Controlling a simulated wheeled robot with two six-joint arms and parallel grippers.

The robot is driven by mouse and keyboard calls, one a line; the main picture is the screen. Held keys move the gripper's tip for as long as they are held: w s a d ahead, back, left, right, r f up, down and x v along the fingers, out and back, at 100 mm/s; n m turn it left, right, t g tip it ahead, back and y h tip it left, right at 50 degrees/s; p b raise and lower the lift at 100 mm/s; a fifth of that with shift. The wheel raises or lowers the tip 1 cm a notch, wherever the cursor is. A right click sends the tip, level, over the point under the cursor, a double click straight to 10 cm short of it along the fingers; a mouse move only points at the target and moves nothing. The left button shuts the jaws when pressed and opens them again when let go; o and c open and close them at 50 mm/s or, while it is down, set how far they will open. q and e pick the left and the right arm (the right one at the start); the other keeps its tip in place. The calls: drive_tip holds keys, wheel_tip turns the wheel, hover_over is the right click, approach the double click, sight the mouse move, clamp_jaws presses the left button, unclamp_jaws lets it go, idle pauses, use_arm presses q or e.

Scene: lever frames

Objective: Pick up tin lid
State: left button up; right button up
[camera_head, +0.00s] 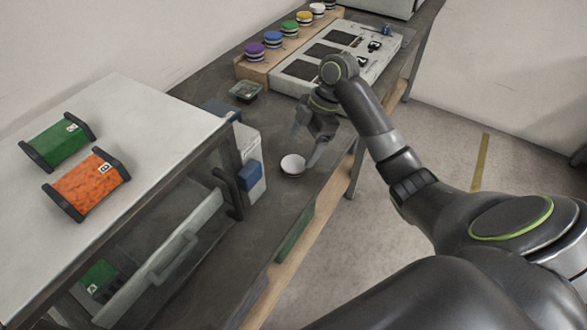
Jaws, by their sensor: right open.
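The tin lid (293,165) is a small round white disc with a dark rim, lying on the dark bench top near its front edge. My right gripper (307,153) is just above and around the lid, with its fingers apart and pointing down. One finger is close to the lid's right side; I cannot tell whether it touches. My left gripper is not in view.
A white cabinet (150,125) with a green block (60,143) and an orange block (90,184) on top stands at the left. A blue-and-white box (249,165) is just left of the lid. A small dark tray (245,91), a switch panel (340,52) and several coloured round pieces stand farther back.

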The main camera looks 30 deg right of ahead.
sight(293, 163)
drive_tip(key=shift+x, duration=2.75)
drive_tip(key=shift+w, duration=0.1)
drive_tip(key=c, duration=1.1)
